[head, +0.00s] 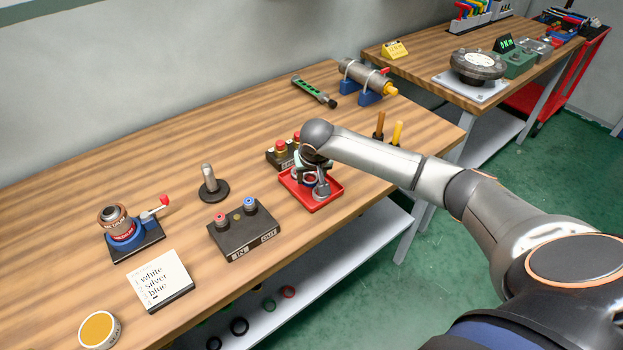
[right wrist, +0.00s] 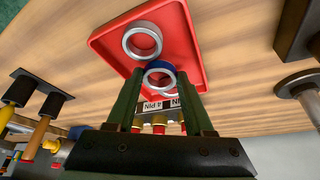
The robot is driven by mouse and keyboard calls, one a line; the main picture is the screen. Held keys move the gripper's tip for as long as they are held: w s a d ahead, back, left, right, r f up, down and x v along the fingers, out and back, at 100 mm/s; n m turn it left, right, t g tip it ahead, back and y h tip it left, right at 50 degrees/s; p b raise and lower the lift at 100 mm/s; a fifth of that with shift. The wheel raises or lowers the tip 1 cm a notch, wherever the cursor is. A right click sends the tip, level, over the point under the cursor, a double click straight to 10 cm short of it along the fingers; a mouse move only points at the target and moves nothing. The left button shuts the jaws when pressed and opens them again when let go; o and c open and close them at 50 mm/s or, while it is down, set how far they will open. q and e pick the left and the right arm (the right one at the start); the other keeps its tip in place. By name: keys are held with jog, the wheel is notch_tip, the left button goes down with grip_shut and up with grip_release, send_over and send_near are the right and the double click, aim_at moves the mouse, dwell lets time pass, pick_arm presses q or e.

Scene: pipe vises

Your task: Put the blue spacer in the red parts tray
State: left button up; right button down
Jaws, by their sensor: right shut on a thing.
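The red parts tray (head: 327,205) lies near the front edge of the wooden bench and also shows in the right wrist view (right wrist: 192,45). My right gripper (head: 311,165) is over the tray, pointing down. I cannot tell whether the held spacer touches the tray. My left gripper is not in view.
A black box with red buttons (head: 276,155) stands just behind the tray. A box with a red and a blue knob (head: 243,229), a post on a round base (head: 209,183) and a sign reading white, silver, blue (head: 160,280) are to the left. The bench's back left is clear.

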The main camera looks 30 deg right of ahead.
jog(key=shift+s+f, duration=0.4)
jog(key=shift+f, duration=0.2)
jog(key=c, duration=0.6)
grip_release()
jog(key=shift+f, duration=0.15)
jog(key=o, duration=0.3)
jog(key=shift+w, duration=0.2)
jog(key=shift+r, duration=0.2)
jog(key=v, duration=1.2)
jog(key=shift+w+r+p, duration=0.2)
jog(key=shift+w+p, duration=0.05)
jog(key=shift+p, duration=0.1)
